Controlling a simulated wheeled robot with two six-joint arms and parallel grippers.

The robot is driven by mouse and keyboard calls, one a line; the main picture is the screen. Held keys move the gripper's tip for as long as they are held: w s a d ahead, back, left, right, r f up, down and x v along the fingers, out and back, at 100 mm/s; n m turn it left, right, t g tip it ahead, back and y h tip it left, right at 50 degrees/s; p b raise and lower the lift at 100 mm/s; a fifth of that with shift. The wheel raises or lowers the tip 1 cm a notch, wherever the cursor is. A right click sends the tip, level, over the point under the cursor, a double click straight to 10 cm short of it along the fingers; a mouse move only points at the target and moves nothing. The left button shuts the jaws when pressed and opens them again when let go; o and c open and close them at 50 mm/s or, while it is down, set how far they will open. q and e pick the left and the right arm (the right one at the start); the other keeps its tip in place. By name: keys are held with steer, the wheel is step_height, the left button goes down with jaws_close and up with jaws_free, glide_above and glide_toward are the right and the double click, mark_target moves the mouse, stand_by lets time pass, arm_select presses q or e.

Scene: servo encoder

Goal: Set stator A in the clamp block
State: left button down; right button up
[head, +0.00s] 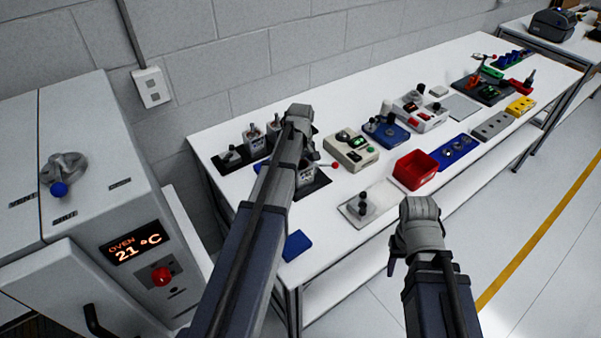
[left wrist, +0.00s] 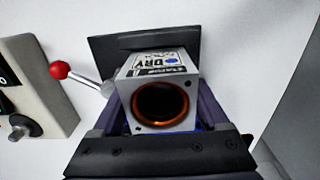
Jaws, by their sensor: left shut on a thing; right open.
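My left gripper (left wrist: 160,145) is shut on a metal stator block (left wrist: 150,71), with a finger on each side of it. The stator has a round, copper-lined bore facing the wrist camera and a label reading "DRY"; its letter is too small to tell. A lever with a red ball (left wrist: 60,70) stands just left of it, apparently part of the clamp block, whose body is mostly hidden. Whether the stator is seated cannot be told. In the head view my left arm hides the fingertips; the red ball (head: 335,166) shows beside it. My right gripper (head: 408,250) is open and empty before the table.
Other metal blocks (head: 252,135) stand on a dark mat at the back left. A beige device (head: 352,150), a red bin (head: 416,169) and a pale plate with black knobs (head: 381,207) lie to the right. An oven (head: 100,200) stands left of the table.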

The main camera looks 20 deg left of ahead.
arm_select(q)
steer(key=shift+f, duration=0.2)
steer(key=shift+f+b, duration=0.1)
steer(key=shift+b, duration=0.2)
steer(key=shift+r+p, duration=0.3)
stand_by(0.4)
jaws_free()
stand_by(0.6)
